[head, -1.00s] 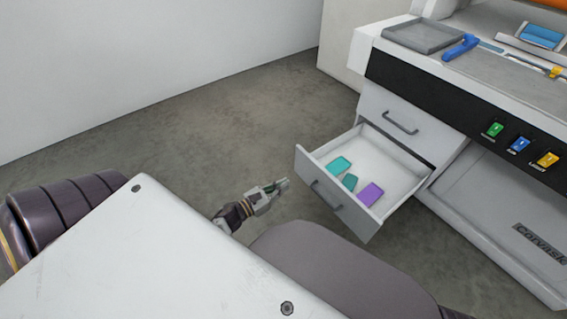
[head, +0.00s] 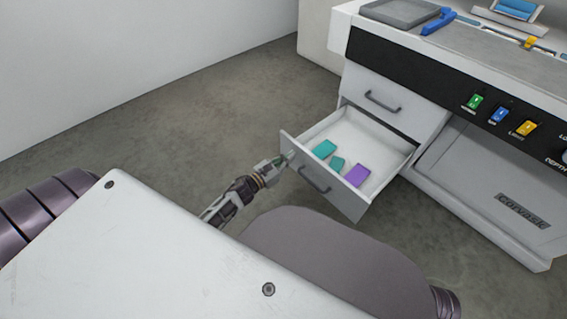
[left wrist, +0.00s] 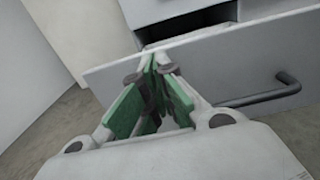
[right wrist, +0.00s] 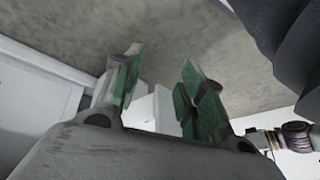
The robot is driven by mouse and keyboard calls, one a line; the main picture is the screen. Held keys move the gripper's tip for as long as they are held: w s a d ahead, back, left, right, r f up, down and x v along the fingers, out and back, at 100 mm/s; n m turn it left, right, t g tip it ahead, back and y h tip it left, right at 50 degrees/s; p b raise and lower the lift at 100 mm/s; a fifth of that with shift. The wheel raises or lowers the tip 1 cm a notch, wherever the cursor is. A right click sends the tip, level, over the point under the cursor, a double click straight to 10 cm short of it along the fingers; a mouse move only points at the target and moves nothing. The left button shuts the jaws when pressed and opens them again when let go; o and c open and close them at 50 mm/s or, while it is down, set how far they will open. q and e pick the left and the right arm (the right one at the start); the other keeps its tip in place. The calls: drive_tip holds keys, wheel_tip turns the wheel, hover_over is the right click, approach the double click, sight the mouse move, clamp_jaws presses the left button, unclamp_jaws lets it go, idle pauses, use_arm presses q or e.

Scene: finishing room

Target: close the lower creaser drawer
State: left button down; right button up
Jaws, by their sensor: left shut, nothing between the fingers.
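The lower creaser drawer (head: 345,200) is pulled out from the white cabinet, with a dark bar handle (head: 314,181) on its front. Two teal pieces and a purple block (head: 357,175) lie inside it. My left gripper (head: 284,161) is shut and empty, its tips at the left part of the drawer front. In the left wrist view the closed fingertips (left wrist: 158,66) are in front of the drawer face (left wrist: 215,62), left of the handle; I cannot tell whether they touch it. My right gripper (right wrist: 157,88) shows only in its own wrist view, with fingers apart and nothing between them.
The upper drawer (head: 392,100) above is shut. The creaser top carries a grey tray (head: 400,12) and a blue tool (head: 438,21). Green, blue and yellow switches line the black panel (head: 420,75). Bare floor (head: 200,130) lies left of the drawer.

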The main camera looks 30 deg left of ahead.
use_arm(q)
drive_tip(key=shift+w+d, duration=0.15)
drive_tip(key=shift+w, duration=0.3)
drive_tip(key=shift+x, duration=0.8)
use_arm(e)
drive_tip(key=shift+s+a+f, duration=0.1)
drive_tip(key=shift+f, duration=0.4)
drive_tip(key=shift+s+a+f, duration=0.1)
drive_tip(key=shift+f, duration=0.35)
drive_tip(key=shift+w+r, duration=0.2)
use_arm(q)
drive_tip(key=shift+w+d, duration=0.1)
